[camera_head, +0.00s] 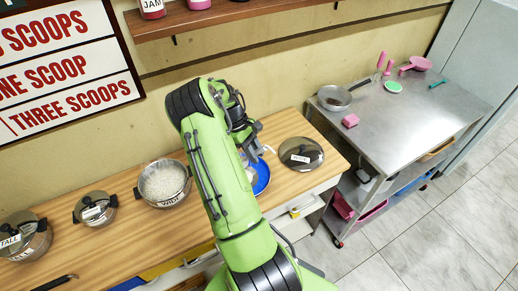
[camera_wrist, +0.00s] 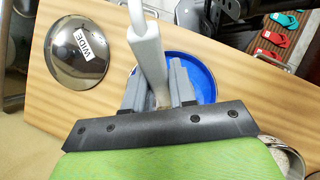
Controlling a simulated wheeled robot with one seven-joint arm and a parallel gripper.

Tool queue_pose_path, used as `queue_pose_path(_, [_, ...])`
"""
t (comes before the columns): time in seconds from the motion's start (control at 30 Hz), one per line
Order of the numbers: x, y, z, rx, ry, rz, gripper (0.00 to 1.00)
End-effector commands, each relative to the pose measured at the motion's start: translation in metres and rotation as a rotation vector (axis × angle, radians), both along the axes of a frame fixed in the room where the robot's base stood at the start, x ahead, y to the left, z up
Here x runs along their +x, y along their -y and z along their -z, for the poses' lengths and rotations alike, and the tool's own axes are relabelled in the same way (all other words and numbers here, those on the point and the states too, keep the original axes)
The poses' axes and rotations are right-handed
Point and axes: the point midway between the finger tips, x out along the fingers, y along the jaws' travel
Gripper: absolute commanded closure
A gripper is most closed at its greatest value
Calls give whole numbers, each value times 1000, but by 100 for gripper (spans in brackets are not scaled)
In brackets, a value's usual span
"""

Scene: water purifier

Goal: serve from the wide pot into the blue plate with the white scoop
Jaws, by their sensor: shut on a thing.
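The wide pot (camera_head: 165,185) stands open on the wooden counter left of my arm, with white rice in it. Its edge shows at the lower right of the wrist view (camera_wrist: 285,155). The blue plate (camera_head: 262,180) lies right of my arm, partly hidden by it; in the wrist view the plate (camera_wrist: 208,85) is behind my fingers. My gripper (camera_wrist: 160,90) is shut on the handle of the white scoop (camera_wrist: 147,50), above or near the plate. In the head view my gripper (camera_head: 252,150) is partly hidden by my arm. The scoop's bowl and its contents are not clear.
A lid labelled WIDE (camera_head: 302,154) lies right of the plate. Two lidded pots, a small one (camera_head: 95,208) and a tall one (camera_head: 24,236), stand at the left. A metal table (camera_head: 420,110) with a pan (camera_head: 335,98) and pink utensils stands at the right.

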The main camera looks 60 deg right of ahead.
Motion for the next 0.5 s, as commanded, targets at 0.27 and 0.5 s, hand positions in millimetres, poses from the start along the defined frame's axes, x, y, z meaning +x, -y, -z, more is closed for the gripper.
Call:
queue_pose_path(0.27, [21,1,-10,1,-190,-5,100])
queue_pose_path(0.5, [32,0,-20,4,-300,0,100])
